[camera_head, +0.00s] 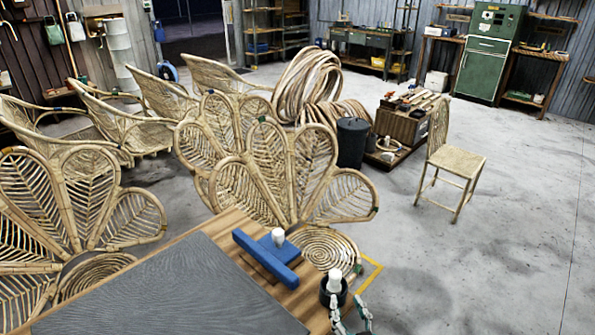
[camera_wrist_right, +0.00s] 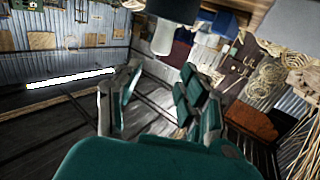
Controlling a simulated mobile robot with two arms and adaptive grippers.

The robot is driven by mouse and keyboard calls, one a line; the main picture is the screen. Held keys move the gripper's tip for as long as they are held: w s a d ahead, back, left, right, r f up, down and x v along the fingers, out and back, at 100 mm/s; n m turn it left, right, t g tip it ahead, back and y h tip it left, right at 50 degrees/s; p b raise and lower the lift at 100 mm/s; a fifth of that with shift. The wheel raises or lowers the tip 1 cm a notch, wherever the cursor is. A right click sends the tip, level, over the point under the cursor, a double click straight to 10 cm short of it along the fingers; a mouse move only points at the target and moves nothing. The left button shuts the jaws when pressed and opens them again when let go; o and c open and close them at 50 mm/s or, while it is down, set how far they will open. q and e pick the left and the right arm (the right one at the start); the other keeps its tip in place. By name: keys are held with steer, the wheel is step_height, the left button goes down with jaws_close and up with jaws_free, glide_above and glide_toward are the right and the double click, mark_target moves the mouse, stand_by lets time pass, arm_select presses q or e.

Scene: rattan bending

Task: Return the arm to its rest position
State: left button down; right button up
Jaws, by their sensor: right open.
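My right gripper (camera_head: 350,303) shows at the bottom edge of the head view, beside the wooden table's right corner. In the right wrist view its fingers (camera_wrist_right: 160,92) stand apart, with nothing seen between them. A black holder (camera_head: 334,297) with a white-topped piece (camera_head: 334,279) is close to the fingers in the head view; I cannot tell whether they touch. A dark body with a white end (camera_wrist_right: 163,38) shows at the top of the wrist view, beyond the fingers. My left gripper is not in view.
The table (camera_head: 222,221) carries a dark grey mat (camera_head: 170,295) and a blue tool (camera_head: 266,258). Rattan chairs (camera_head: 262,170) crowd behind and left. A dark bin (camera_head: 353,143) and a small chair (camera_head: 455,162) stand farther back. The floor on the right is clear.

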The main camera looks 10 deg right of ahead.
steer(key=s+a+n+g+y, duration=0.5)
steer(key=s+a+g+y, duration=0.1)
steer(key=s+a, duration=0.1)
steer(key=s+d+f+m+g+h, duration=0.3)
steer(key=s+d+g+h, duration=0.45)
steer(key=s, duration=0.75)
step_height(320, 180, down, 27)
steer(key=s+d+g+y, duration=0.1)
steer(key=s+d+g, duration=0.1)
steer(key=d, duration=0.1)
steer(key=s+d+f, duration=0.2)
steer(key=s+f, duration=1.2)
steer(key=s, duration=0.1)
steer(key=shift+s+f+g, duration=0.2)
steer(key=shift+f+g, duration=0.1)
steer(key=shift+g, duration=0.05)
